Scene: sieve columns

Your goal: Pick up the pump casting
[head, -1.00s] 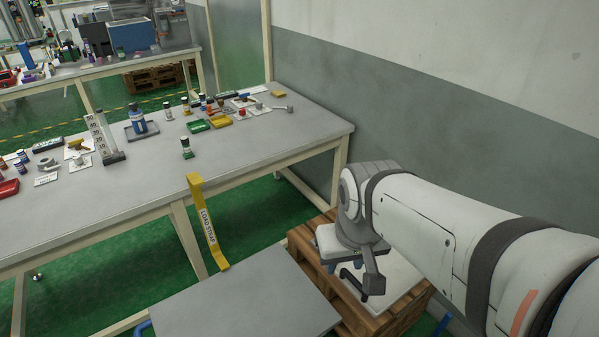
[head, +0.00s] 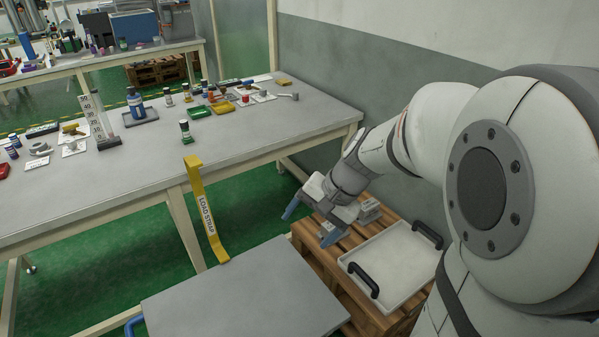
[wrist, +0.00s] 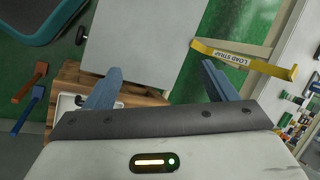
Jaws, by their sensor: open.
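A grey metal part (head: 368,212), likely the pump casting, sits on the wooden pallet at the back left of the white tray in the head view. It is partly hidden behind my gripper. My gripper (head: 310,224) is open, its two blue fingers empty and pointing down and left, in front of the part and apart from it. In the wrist view my gripper (wrist: 160,68) shows its fingers spread with nothing between them. The casting cannot be made out there.
The white tray (head: 395,262) with black handles lies on the pallet (head: 325,258). A grey platform (head: 245,295) with a yellow load strap (head: 207,215) is at the left. The long workbench (head: 150,165) carries several bottles and small parts. A wall bounds the right.

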